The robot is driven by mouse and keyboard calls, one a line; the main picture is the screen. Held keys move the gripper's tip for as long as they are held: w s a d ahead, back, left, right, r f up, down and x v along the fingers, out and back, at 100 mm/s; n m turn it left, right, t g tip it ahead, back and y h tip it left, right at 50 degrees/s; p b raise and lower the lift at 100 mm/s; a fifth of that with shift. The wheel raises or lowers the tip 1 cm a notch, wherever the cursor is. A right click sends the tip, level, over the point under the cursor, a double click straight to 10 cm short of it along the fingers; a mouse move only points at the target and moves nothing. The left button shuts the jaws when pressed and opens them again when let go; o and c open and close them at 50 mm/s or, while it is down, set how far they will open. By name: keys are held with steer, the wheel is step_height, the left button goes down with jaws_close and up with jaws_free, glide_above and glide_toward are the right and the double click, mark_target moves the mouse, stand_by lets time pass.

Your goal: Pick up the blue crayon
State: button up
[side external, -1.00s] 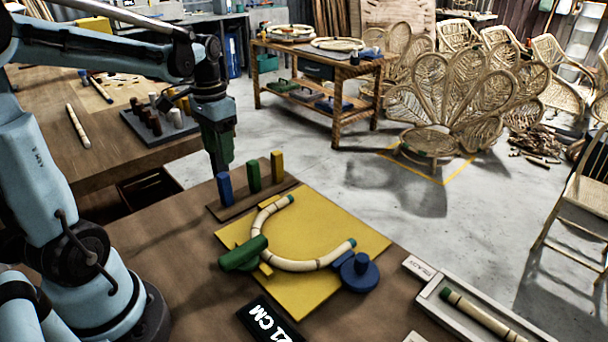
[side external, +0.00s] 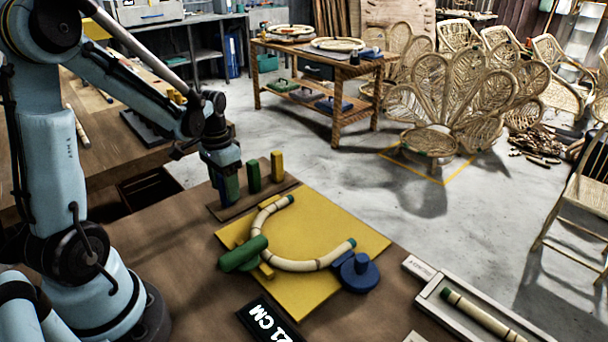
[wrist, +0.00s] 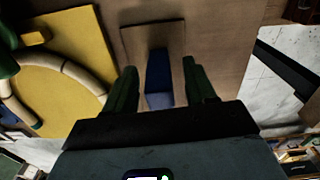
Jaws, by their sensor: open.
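The blue crayon, seen as an upright blue block (wrist: 159,80), stands at one end of a brown wooden holder (side external: 262,195). My gripper (wrist: 160,68) is open, with its dark green fingers on either side of the blue block in the wrist view and visible gaps between. In the side view my gripper (side external: 224,184) is down at the block and hides most of it. I cannot tell in that view how far down the fingers reach. The green block (side external: 253,176) and yellow block (side external: 277,165) stand upright in the same holder, to the right.
A yellow board (side external: 318,225) carries a curved rattan piece (side external: 300,266), a green clamp (side external: 243,254) and a blue knob (side external: 359,272). A black length display (side external: 268,320) lies in front. A tray (side external: 438,308) with a straight rattan piece is at the right.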

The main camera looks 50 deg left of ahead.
steer(key=shift+f, duration=0.75)
jaws_close()
steer(key=shift+r, duration=0.1)
